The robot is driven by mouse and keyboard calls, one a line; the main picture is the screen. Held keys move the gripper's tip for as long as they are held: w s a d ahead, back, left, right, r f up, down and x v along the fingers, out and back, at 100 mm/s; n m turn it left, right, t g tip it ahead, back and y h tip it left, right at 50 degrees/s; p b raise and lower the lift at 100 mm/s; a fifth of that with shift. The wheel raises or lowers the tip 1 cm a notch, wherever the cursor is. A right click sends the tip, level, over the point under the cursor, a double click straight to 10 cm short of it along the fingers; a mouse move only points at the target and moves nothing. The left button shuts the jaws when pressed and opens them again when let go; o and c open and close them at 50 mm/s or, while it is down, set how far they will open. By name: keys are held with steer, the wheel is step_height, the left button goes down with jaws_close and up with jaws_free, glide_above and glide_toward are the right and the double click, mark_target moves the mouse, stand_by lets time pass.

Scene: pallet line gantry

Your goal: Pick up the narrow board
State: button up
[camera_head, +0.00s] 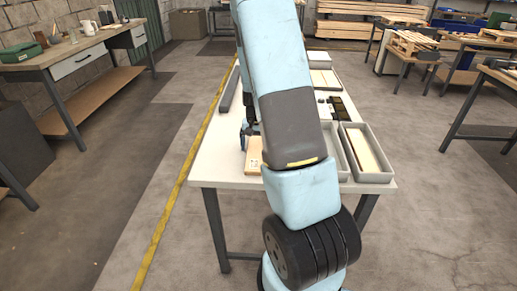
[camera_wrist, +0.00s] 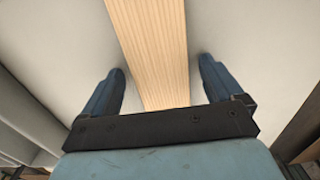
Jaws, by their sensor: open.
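The narrow board (camera_wrist: 150,45) is pale, striped wood and runs from the top of the wrist view down between my fingers. It lies on a light surface, and its lower end is hidden behind my gripper's dark crossbar. My gripper (camera_wrist: 160,68) is open, with one blue finger on each side of the board and a visible gap on both sides. I cannot tell how high the fingertips are above the surface. In the head view my arm hides most of this spot; a pale wooden piece (camera_head: 254,156) shows beside it, and I cannot tell whether it is the same board.
The white table (camera_head: 215,160) carries a long dark grey bar (camera_head: 229,90) at its left. A grey tray (camera_head: 375,177) with a pale wooden piece stands at the near right, and small dark items (camera_head: 343,107) lie behind it. A workbench (camera_head: 75,52) stands at the far left.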

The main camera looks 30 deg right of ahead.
steer(key=shift+c, duration=0.2)
steer(key=c, duration=1.2)
steer(key=shift+r, duration=0.1)
